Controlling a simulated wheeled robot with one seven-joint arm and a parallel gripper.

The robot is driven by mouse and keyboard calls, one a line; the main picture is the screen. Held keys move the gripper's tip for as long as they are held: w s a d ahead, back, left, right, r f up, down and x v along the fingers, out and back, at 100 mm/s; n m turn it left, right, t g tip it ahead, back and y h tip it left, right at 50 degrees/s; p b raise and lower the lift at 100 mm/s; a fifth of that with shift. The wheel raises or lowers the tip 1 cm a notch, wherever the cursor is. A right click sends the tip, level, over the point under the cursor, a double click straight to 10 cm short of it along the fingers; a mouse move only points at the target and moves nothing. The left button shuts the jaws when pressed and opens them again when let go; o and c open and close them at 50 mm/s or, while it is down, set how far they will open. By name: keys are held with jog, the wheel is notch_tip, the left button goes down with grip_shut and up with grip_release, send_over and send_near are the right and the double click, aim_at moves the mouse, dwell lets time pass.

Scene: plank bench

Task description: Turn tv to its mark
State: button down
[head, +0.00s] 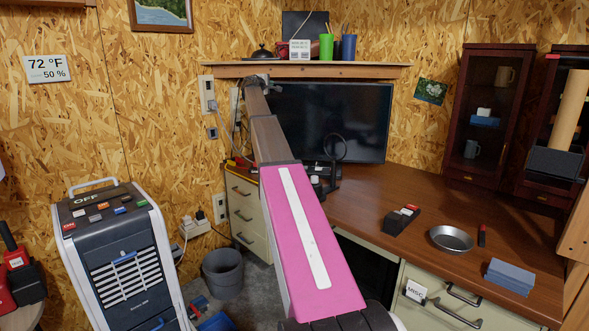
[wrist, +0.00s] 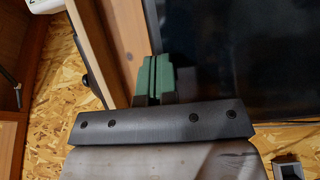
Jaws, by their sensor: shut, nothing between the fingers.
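The tv (head: 345,115) is a dark flat screen at the back of the desk, beneath the wall shelf. My arm crosses in front of its left part and hides it. In the wrist view, the tv's black screen (wrist: 235,55) fills the right side. My gripper (wrist: 155,75) has green fingers closed together with nothing between them. They are at the tv's edge, beside the wooden shelf; I cannot tell whether they touch the tv. In the head view, my gripper (head: 256,79) is small, by the tv's upper left corner. I cannot make out the mark.
The wall shelf (head: 330,70) runs just above the tv and holds cups and a teapot. A round black stand (head: 335,150) is in front of the screen. The desk (head: 385,190) has a metal bowl (head: 451,239) and blocks at right.

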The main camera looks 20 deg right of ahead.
dwell(0.3)
jog(key=s+a, duration=0.4)
jog(key=s, duration=0.4)
dwell(0.7)
dwell(0.4)
jog(key=s+a+f+m+g+y, duration=0.15)
jog(key=s+a+f, duration=0.35)
jog(key=f, duration=0.8)
jog(key=s+a+f+m+g+y, duration=0.1)
jog(key=s+a+f+g+y, duration=0.15)
jog(key=s+f, duration=0.8)
jog(key=s+a+f+m+g+y, duration=0.1)
jog(key=s+a+f+m+y, duration=0.25)
jog(key=f, duration=1.25)
jog(key=s+a+f+g+y, duration=0.2)
jog(key=s+a+f, duration=0.3)
jog(key=s, duration=0.5)
jog(key=s+a+f+m+g+y, duration=0.1)
jog(key=s+a+f+g+y, duration=0.1)
jog(key=s+a+f, duration=0.4)
jog(key=s+a+f+m+g+y, duration=0.1)
jog(key=s+a+f, duration=0.4)
jog(key=s+f, duration=0.6)
jog(key=s+g+y, duration=0.1)
jog(key=s, duration=0.3)
jog(key=shift+s+a+f+g, duration=0.25)
jog(key=shift+s+a+g, duration=0.15)
